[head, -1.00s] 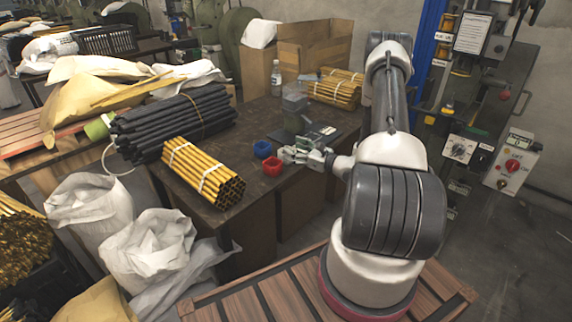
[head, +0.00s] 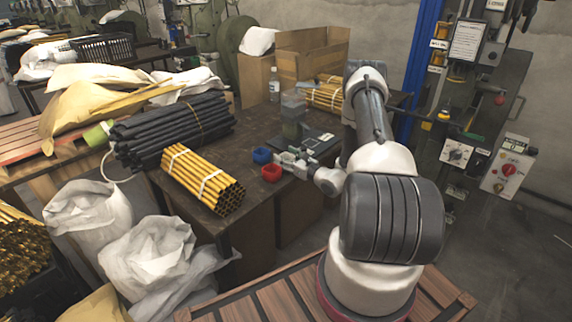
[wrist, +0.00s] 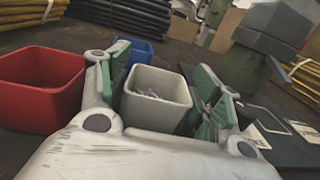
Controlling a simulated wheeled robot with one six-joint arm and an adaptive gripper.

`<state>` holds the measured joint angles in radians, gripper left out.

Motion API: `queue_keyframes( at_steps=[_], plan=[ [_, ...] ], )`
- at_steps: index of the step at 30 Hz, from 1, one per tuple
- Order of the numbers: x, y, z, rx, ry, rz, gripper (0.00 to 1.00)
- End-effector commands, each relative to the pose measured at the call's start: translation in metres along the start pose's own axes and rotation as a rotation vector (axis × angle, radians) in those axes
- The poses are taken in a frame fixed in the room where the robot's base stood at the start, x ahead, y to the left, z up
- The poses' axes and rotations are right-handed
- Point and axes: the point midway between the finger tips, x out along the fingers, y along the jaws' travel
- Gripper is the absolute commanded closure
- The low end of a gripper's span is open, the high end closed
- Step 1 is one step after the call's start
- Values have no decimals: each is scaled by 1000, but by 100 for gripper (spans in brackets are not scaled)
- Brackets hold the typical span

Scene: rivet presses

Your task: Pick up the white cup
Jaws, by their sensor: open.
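The white cup (wrist: 155,100) stands between the two green-padded fingers of my gripper (wrist: 163,88) in the wrist view. The gripper is open, with one finger on each side of the cup. I cannot tell whether either pad touches it. Small grey pieces seem to lie inside the cup. In the head view my gripper (head: 292,160) is low over the table beside the red cup, and the white cup is hard to make out among the fingers.
A red cup (wrist: 42,85) stands close left of my gripper; a blue cup (wrist: 131,50) stands behind. A grey-green device (head: 294,110) is beyond. Yellow rod bundles (head: 203,180) and black rods (head: 175,125) lie left on the dark table.

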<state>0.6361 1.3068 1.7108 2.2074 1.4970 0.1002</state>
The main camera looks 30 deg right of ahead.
Motion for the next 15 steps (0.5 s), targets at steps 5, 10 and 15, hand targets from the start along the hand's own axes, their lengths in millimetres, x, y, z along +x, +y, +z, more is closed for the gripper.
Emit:
queue_keyframes(
  at_steps=[5,10,15],
  plan=[
    [0,0,0,0,0,0,48],
    [-1,0,0,0,0,1,67],
    [-1,0,0,0,0,1,67]
  ],
)
